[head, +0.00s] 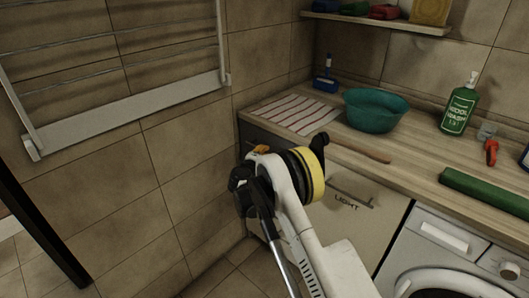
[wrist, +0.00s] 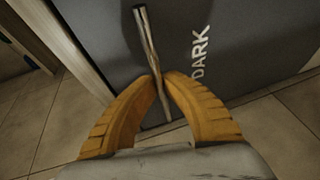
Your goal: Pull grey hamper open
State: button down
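The grey hamper front (wrist: 230,55) fills much of the wrist view, marked "DARK", with a metal bar handle (wrist: 146,32) running down it. My gripper (wrist: 163,80) has its yellow fingertips close together on both sides of the bar, seemingly touching it. In the head view a strip of the dark grey hamper front (head: 252,130) shows under the counter's left end. My gripper (head: 260,149) is in front of it, mostly hidden by my arm. The hamper looks closed or nearly so; I cannot see a clear gap.
A pale front marked "LIGHT" (head: 360,212) with its own handle is to the right, then a washing machine (head: 440,255). The wooden counter (head: 395,140) above holds a teal basin (head: 376,110), striped cloth (head: 292,113) and green bottle (head: 458,110). A tiled wall (head: 190,150) stands close left.

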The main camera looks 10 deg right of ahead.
jog(key=s+a, duration=0.9)
jog(key=a, duration=0.4)
jog(key=s+a, duration=1)
jog(key=a, duration=0.3)
jog(key=shift+a, duration=0.15)
jog(key=c, duration=1.5)
grip_release()
jog(key=v, duration=1.2)
jog(key=shift+w+r, duration=0.1)
jog(key=shift+r, duration=0.05)
